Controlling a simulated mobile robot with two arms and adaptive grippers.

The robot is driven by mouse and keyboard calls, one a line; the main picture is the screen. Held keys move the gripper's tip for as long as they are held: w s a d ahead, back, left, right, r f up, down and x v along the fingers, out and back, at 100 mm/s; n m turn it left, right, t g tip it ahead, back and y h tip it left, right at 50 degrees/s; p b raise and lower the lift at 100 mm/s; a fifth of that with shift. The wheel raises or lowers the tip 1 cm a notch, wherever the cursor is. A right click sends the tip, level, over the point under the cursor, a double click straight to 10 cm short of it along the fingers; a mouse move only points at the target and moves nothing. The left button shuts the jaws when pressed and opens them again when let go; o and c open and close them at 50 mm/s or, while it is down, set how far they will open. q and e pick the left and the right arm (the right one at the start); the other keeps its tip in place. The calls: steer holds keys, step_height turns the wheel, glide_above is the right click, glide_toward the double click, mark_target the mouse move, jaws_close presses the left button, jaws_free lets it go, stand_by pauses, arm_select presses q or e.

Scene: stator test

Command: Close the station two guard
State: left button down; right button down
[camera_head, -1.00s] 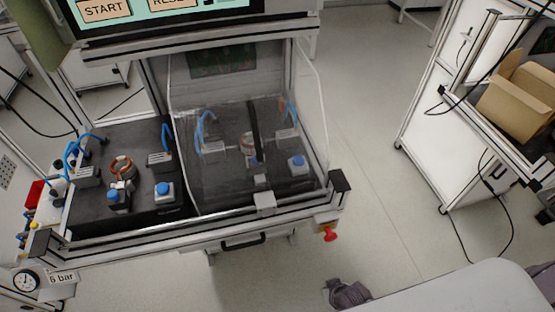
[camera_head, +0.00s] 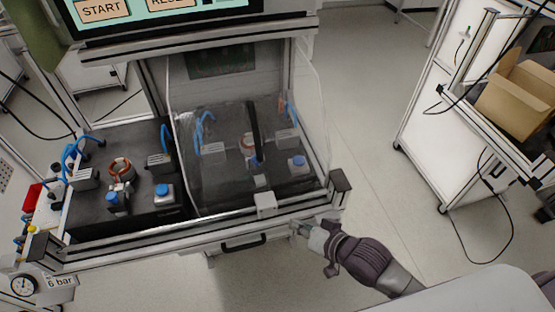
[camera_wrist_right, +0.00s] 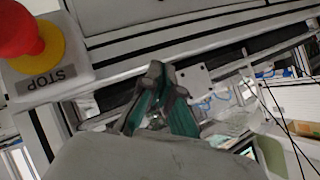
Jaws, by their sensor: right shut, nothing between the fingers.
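The clear guard (camera_head: 228,190) stands over the right-hand station of the bench, its lower edge close to the front rail. A small pale block (camera_head: 265,204) sits at that edge. I cannot tell whether the guard is fully seated. Through it I see a fixture with a copper-coloured ring, grey blocks and a blue button (camera_head: 297,161). My right gripper (camera_head: 299,230) is just below the front rail, near its right end, right of and below the pale block. It is shut and empty, and its fingertips (camera_wrist_right: 165,77) meet in the right wrist view. My left gripper is not in view.
A red stop button (camera_wrist_right: 22,35) on a yellow collar is close to my right gripper in the wrist view. A black drawer handle (camera_head: 243,242) is below the rail. The left station (camera_head: 120,180) has no clear panel over it. Open floor (camera_head: 370,150) lies to the right.

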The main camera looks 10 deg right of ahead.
step_height(320, 180, up, 6)
steer(key=w+m+t+y, duration=0.2)
steer(key=m+y, duration=0.1)
steer(key=y, duration=0.2)
steer(key=m+t+y, duration=0.2)
steer(key=m+y, duration=0.2)
steer(key=m, duration=0.2)
glide_toward(277, 162)
steer(key=s+d+r, duration=0.2)
steer(key=d+r, duration=0.1)
steer(key=p+x, duration=0.3)
steer(key=x, duration=0.7)
steer(key=shift+f, duration=0.1)
steer(key=shift+s+a+r+p, duration=0.1)
steer(key=shift+a+r+p, duration=0.05)
steer(key=shift+a+p, duration=0.4)
steer(key=shift+s+a+r+p, duration=0.1)
steer(key=shift+a+p, duration=0.35)
steer(key=shift+a, duration=0.15)
steer(key=shift+s+a+n, duration=0.1)
steer(key=shift+a+n, duration=0.2)
steer(key=shift+a, duration=0.35)
